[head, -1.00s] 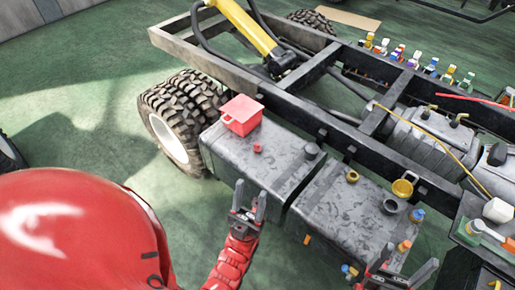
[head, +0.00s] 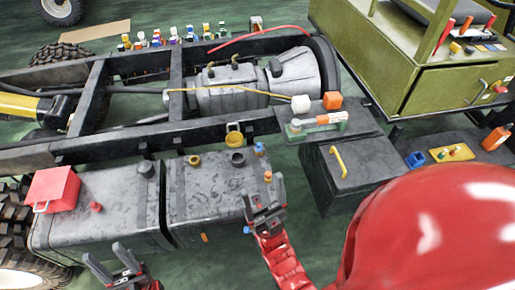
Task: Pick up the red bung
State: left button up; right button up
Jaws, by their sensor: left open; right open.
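The small red bung (head: 95,207) stands on top of the left grey tank (head: 115,190), in front of a red box with a handle (head: 54,190). My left gripper (head: 106,251) is open and empty, below and slightly right of the bung in the head view, at the tank's front edge and apart from the bung. My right gripper (head: 264,192) is open at the right end of the second grey tank (head: 205,205). An orange-topped fitting (head: 268,177) shows just beyond its fingertips; I cannot tell whether they touch.
A black box with a yellow handle (head: 340,165) stands right. Several small coloured bottles line the far rail.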

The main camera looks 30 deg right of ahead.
aim_at(95, 207)
jog(key=i+l+u, duration=0.2)
jog(key=i, duration=0.2)
jog(key=i+u, duration=0.15)
jog(key=i, duration=0.2)
jog(key=i+l+u, duration=0.2)
jog(key=i, duration=0.15)
jog(key=u, duration=1.3)
